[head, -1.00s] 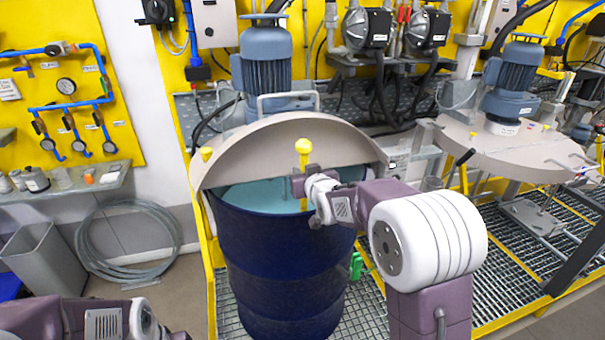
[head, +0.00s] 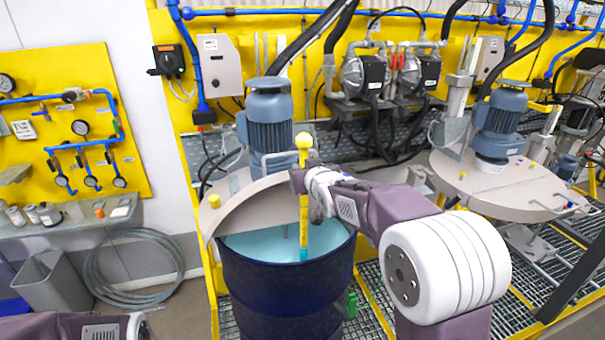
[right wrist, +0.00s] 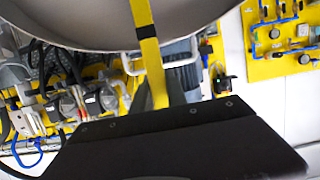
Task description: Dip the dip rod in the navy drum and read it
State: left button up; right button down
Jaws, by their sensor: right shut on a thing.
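The yellow dip rod (head: 304,215) stands upright with a round yellow knob on top. My right gripper (head: 304,182) is shut on it below the knob. The rod's lower end is teal, like the liquid, and shows over the opening of the navy drum (head: 285,290). I cannot tell whether its tip touches the liquid (head: 265,243). My left gripper is out of view; only part of my left arm shows at lower left.
A beige half-lid (head: 250,205) covers the drum's back, with a blue agitator motor (head: 268,120) behind. A second lidded drum with a motor (head: 502,120) stands right. A shelf (head: 80,220), grey bin (head: 55,280) and coiled hose (head: 130,270) are at left.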

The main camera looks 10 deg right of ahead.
notch_tip(320, 180, up, 13)
jog(key=p, duration=0.9)
jog(key=shift+f+p, duration=0.1)
jog(key=shift+p, duration=0.3)
jog(key=shift+f, duration=0.1)
jog(key=shift+s, duration=0.1)
jog(key=s+p, duration=0.5)
jog(key=s, duration=1.1)
jog(key=shift+s+d+r+p, duration=0.3)
jog(key=shift+r+p, duration=0.05)
jog(key=shift+r, duration=0.1)
